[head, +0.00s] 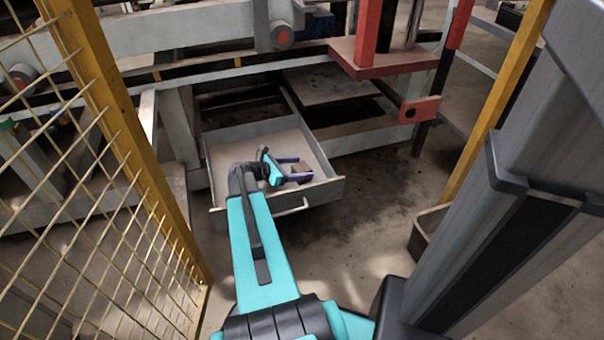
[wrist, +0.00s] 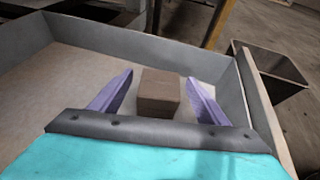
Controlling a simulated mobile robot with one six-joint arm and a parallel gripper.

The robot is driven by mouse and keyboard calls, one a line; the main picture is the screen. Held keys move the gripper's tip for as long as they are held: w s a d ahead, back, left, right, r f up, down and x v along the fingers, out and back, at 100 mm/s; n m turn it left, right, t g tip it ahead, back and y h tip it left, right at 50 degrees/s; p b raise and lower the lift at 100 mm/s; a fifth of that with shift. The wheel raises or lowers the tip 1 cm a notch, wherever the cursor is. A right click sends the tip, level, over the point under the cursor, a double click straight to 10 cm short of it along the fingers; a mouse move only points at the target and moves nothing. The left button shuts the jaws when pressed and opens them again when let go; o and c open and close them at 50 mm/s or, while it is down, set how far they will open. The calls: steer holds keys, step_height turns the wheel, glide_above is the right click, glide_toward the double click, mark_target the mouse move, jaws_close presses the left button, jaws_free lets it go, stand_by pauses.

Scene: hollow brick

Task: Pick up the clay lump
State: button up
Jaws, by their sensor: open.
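The clay lump (wrist: 160,93) is a small brown block lying on the floor of an open drawer. It sits between the two purple fingers of my gripper (wrist: 158,98) in the wrist view, with a gap on each side. My gripper is open and holds nothing. In the head view my gripper (head: 296,170) is low inside the drawer (head: 225,160), near its right side. The lump (head: 299,170) is small there and partly hidden by the fingers.
The drawer's grey walls stand close around my gripper, with the right wall (wrist: 262,90) nearest. A yellow mesh fence (head: 100,170) stands at the left. A dark open bin (wrist: 268,68) is on the floor beyond the drawer. A red-footed machine (head: 390,60) stands behind.

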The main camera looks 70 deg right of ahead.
mark_target(309, 167)
steer(key=shift+b+x, duration=0.6)
steer(key=shift+x, duration=0.2)
steer(key=shift+b+x, duration=0.8)
steer(key=shift+x, duration=1.05)
steer(key=shift+w, duration=0.1)
steer(key=shift+c, duration=0.5)
steer(key=c, duration=1.1)
steer(key=shift+r, duration=0.1)
steer(key=shift+c, duration=0.2)
step_height(309, 167, up, 10)
steer(key=p, duration=0.4)
